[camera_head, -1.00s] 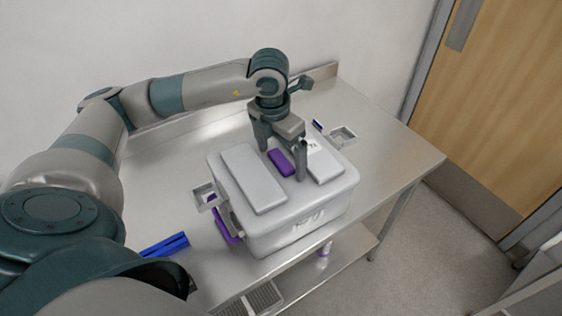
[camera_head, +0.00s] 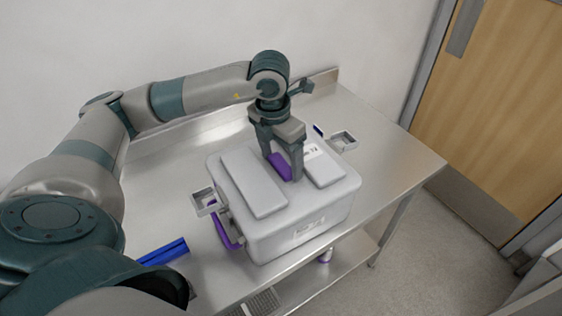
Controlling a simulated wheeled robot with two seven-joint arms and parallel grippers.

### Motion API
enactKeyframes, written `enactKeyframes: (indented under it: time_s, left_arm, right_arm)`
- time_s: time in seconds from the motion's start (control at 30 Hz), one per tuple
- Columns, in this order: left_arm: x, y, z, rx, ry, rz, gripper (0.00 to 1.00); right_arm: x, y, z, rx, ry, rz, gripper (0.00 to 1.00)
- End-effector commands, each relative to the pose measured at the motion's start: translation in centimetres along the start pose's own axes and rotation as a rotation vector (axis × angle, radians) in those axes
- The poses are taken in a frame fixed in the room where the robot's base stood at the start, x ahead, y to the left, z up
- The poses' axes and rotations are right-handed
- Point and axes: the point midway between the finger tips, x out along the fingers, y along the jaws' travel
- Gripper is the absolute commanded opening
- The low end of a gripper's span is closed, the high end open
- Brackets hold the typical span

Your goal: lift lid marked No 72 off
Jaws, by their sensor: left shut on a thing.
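A white box (camera_head: 295,232) stands on the steel table, topped by a pale lid (camera_head: 252,185) with two raised flat panels. A purple handle (camera_head: 281,167) sits between the panels. A small white label (camera_head: 312,151) with dark print lies on the lid near the right panel; its number is too small to read. My left gripper (camera_head: 283,170) points down from above and is shut on the purple handle, partly hiding it. I see no clear gap between lid and box. My right gripper is not in view.
Small square trays flank the box at left (camera_head: 204,201) and right (camera_head: 343,140). A purple part (camera_head: 222,233) hangs at the box's left side. A blue object (camera_head: 163,252) lies on the table (camera_head: 395,165). The table's right end is clear.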

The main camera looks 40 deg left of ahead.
Motion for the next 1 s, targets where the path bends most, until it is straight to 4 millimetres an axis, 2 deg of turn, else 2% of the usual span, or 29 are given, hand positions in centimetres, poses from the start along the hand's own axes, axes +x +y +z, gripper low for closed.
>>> enactKeyframes:
  time_s: [0.3,0.6,1.0]
  left_arm:
    - [-3.2,0.0,0.6,0.002,-0.009,0.001,0.27]
    - [-6.2,-5.2,2.1,0.007,-0.009,-0.001,0.27]
    - [-9.1,-9.8,3.6,0.003,-0.006,-0.001,0.27]
  right_arm:
    - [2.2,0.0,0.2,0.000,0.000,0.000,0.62]
    - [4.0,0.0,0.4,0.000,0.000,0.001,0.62]
    - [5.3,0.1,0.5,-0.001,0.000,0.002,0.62]
